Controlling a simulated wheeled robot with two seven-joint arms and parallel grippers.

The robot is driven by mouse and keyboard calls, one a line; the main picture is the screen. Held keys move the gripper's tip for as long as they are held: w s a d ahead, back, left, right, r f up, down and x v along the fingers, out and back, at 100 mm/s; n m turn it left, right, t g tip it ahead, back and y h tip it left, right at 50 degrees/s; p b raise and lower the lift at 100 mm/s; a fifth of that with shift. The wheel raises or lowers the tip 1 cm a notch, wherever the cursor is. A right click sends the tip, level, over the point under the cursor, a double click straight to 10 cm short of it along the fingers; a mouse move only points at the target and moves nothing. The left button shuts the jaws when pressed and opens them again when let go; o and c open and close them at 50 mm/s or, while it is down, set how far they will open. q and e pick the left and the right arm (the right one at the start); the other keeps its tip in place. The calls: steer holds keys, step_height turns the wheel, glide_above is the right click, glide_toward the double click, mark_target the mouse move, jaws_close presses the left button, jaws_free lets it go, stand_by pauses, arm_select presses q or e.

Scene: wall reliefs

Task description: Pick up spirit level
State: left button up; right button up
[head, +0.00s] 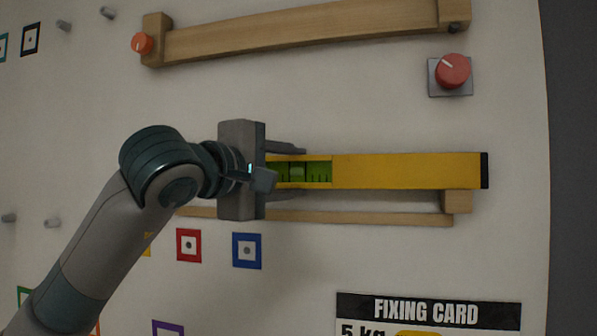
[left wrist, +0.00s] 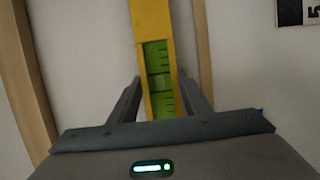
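The spirit level (head: 410,170) is a long yellow bar with a green vial window and a black right end. It lies level against the wall, its right end above a small wooden block. In the left wrist view the level (left wrist: 152,22) runs up between my fingers. My left gripper (head: 303,170) is at the level's vial end, one finger above and one below it. In the left wrist view the fingers of my left gripper (left wrist: 160,85) stand on both sides of the vial, seemingly with narrow gaps. The level's left end is hidden behind the gripper. My right gripper is out of view.
A wooden rail (head: 310,30) runs above, with a red knob (head: 142,43) at its left. Another red knob (head: 453,71) sits on a grey plate. A thin wooden strip (head: 360,218) runs below the level. The fixing card (head: 428,312) is at lower right; grey pegs stand at left.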

mark_target(300, 164)
arm_select(q)
steer(key=shift+r, duration=0.65)
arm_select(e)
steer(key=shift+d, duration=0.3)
arm_select(q)
steer(key=shift+s, duration=0.1)
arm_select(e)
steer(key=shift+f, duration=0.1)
